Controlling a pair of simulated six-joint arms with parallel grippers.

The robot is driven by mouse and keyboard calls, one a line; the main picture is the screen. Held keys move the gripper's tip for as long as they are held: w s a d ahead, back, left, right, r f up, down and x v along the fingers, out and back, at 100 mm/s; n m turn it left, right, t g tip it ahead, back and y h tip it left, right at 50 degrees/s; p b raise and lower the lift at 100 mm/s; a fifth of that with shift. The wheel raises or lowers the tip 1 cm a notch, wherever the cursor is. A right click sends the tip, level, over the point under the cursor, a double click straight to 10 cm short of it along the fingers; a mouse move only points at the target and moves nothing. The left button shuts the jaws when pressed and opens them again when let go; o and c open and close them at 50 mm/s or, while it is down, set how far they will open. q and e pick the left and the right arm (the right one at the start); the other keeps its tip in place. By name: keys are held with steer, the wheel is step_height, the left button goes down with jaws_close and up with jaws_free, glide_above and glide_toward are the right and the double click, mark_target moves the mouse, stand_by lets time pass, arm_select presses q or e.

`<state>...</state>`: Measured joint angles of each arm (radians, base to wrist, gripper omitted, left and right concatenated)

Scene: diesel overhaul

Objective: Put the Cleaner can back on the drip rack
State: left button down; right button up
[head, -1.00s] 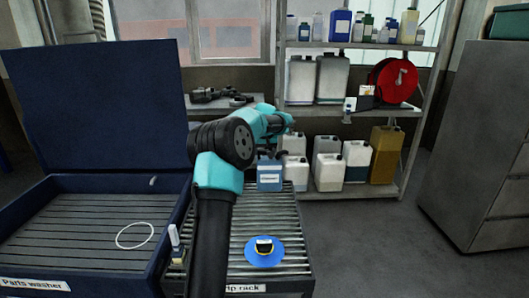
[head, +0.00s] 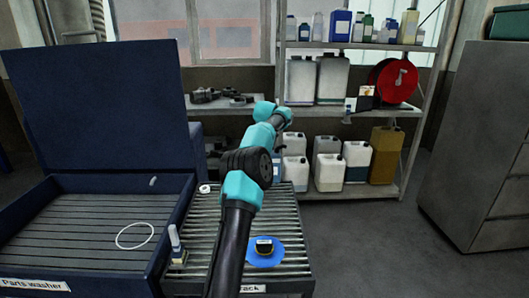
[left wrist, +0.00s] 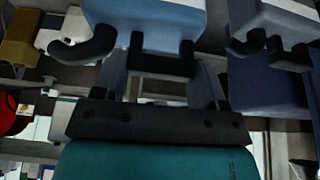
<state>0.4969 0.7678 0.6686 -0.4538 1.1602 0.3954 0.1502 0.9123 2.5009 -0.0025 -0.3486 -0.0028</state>
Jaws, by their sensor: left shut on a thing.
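The blue can I take for the Cleaner can (left wrist: 160,18) is at the top of the left wrist view, with a dark handle bar across it. My left gripper (left wrist: 162,66) is shut on that handle. In the head view my left arm reaches over the drip rack (head: 290,215), and its gripper is hidden behind the arm's own joints. Only a thin blue edge of the can (head: 277,172) shows there, right of a joint. Its label is hidden, and I cannot tell whether its base touches the rack. My right gripper is in neither view.
A blue disc (head: 279,258) with a dark round part lies on the rack's front. A small bottle (head: 174,239) stands at its left edge. The parts washer (head: 80,225) is left. White cans (head: 295,172) stand on the shelf behind. Another dark-handled can (left wrist: 283,18) is close in the wrist view.

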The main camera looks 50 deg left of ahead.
arm_select(q)
steer(key=shift+w+a+r, duration=0.1)
steer(key=shift+a, duration=0.1)
stand_by(0.3)
steer(key=shift+f, duration=1.85)
steer(key=shift+c, duration=0.8)
jaws_free()
steer(key=shift+f, duration=0.15)
steer(key=v, duration=1.2)
